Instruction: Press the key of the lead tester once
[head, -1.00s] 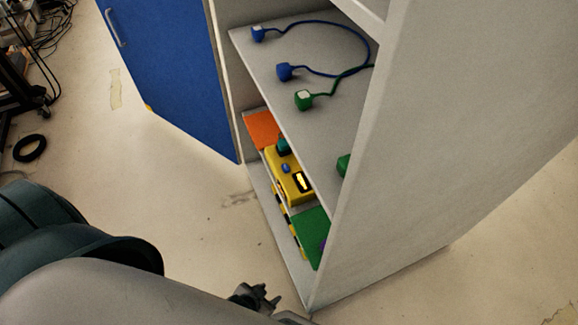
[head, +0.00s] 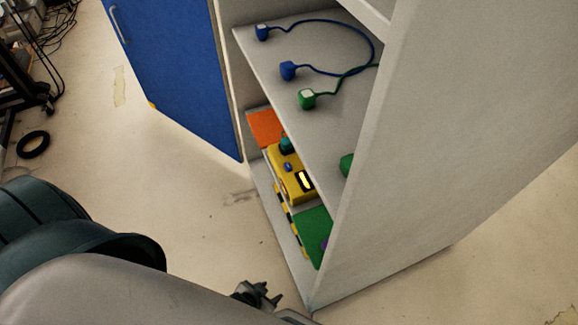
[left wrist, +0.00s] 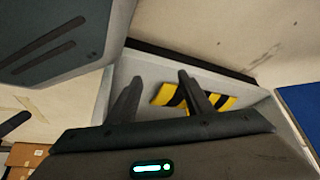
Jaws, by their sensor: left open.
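The lead tester (head: 291,180) is a yellow box on the lower shelf of the open cabinet. It has a small blue key (head: 288,167), a lit display (head: 304,181) and a teal part (head: 286,145) at its far end. My left gripper (head: 262,295) is low, in front of the cabinet's near bottom corner and apart from the tester. In the left wrist view its two fingers (left wrist: 158,84) are spread and empty, with a yellow and black striped strip (left wrist: 222,101) beyond them. The tester's key does not show there. My right gripper is out of view.
Orange (head: 265,128) and green (head: 313,231) pads flank the tester. The shelf above (head: 325,110) overhangs them and carries blue (head: 288,71) and green (head: 308,98) plugs on cords. A blue door (head: 180,75) stands open at left; the cabinet's side wall (head: 430,180) closes the right.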

